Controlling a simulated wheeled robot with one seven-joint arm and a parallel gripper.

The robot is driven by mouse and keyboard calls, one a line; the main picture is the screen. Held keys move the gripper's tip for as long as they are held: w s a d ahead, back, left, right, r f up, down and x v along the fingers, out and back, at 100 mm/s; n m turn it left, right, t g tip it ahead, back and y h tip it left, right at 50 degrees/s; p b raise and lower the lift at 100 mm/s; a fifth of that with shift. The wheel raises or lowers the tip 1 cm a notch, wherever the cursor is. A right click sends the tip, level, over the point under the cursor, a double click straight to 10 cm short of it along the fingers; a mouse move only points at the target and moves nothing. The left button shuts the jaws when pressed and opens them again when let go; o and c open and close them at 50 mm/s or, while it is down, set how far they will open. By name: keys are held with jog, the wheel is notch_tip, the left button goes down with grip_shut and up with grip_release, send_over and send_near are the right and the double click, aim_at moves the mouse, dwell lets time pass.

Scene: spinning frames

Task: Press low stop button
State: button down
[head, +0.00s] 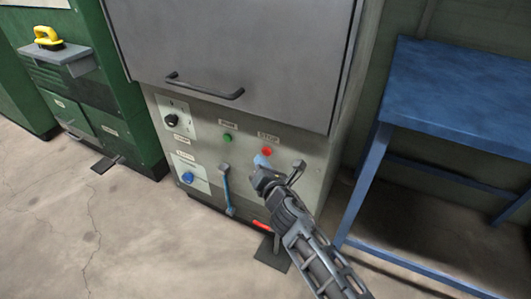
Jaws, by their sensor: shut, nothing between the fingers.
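A red button (266,152) sits on the grey machine's front panel, under a small label that reads STOP. My gripper (262,163) is shut and empty, with its tip just below the red button in the picture. I cannot tell whether the tip touches the button or the panel. A red bar-like part (261,225) shows low on the machine, partly beside my arm, above a dark pedal-like plate (272,252) on the floor.
The panel also has a green button (227,138), a black knob (171,120), a blue knob (187,177) and a blue-grey lever (228,190). A handled grey door (230,50) is above. A blue table (450,90) stands right. Floor (120,240) at front left is clear.

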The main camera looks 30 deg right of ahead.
jog(key=shift+w+d, duration=0.1)
jog(key=shift+w+d, duration=0.15)
jog(key=shift+d, duration=0.1)
jog(key=shift+w+d+p, duration=0.35)
jog(key=shift+d, duration=0.15)
dwell(1.1)
jog(key=shift+s+a, duration=0.6)
jog(key=shift+a, duration=0.2)
jog(key=shift+a, duration=0.1)
jog(key=shift+s+a+b, duration=0.45)
jog(key=shift+s+a, duration=0.3)
jog(key=shift+a, duration=0.25)
jog(key=shift+s+a+b, duration=0.45)
jog(key=shift+s+a, duration=0.25)
jog(key=shift+a, duration=0.25)
